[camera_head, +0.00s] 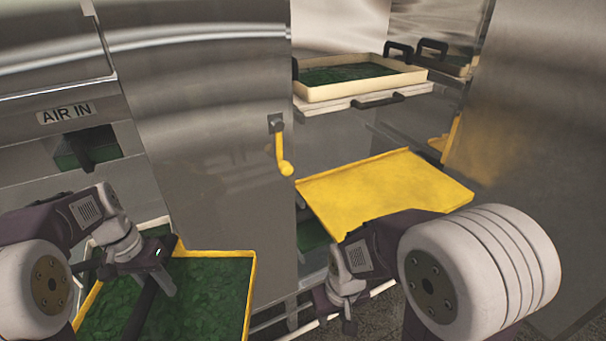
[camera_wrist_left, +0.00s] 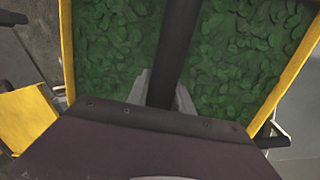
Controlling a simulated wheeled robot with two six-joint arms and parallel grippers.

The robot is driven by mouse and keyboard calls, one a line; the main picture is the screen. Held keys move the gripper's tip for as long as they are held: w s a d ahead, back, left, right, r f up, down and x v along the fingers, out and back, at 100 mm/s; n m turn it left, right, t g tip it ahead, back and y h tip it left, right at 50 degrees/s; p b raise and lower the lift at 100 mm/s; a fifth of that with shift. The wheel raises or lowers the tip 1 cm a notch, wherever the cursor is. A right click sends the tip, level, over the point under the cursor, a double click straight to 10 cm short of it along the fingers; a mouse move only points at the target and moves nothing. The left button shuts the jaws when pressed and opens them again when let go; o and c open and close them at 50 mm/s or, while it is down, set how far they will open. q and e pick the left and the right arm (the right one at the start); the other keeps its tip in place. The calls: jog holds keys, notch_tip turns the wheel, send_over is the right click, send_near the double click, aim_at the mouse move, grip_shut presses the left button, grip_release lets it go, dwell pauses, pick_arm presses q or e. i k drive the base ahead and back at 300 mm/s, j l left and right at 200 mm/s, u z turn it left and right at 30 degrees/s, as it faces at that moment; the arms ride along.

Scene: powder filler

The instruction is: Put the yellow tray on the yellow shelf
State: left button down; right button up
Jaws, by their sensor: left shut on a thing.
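The yellow tray (camera_head: 251,290), filled with green pieces, is at the lower left of the head view. In the left wrist view the tray (camera_wrist_left: 68,45) fills most of the picture, with a black bar handle (camera_wrist_left: 178,40) across it. My left gripper (camera_head: 163,283) is shut on this handle; its fingers (camera_wrist_left: 162,92) sit on either side of the bar. The yellow shelf (camera_head: 385,185) is an empty flat plate with low rims, to the right of the tray and higher in the picture. My right gripper (camera_head: 346,312) is below the shelf's front edge; its jaws are too small to read.
A cream tray (camera_head: 360,88) of green pieces stands on a white shelf (camera_head: 372,101) behind the yellow shelf. A yellow lever (camera_head: 281,155) sticks out from the steel cabinet (camera_head: 210,120) between tray and shelf. A steel panel (camera_head: 540,120) bounds the right side.

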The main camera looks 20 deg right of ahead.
aim_at(385, 191)
jog(key=l+z, duration=0.2)
jog(key=l, duration=0.25)
jog(key=i+l+z, duration=0.25)
jog(key=l, duration=0.15)
jog(key=l+z, duration=0.2)
jog(key=l, duration=0.25)
jog(key=i+l+z, duration=0.2)
jog(key=l, duration=0.2)
jog(key=i+z, duration=0.55)
jog(key=k+j, duration=0.05)
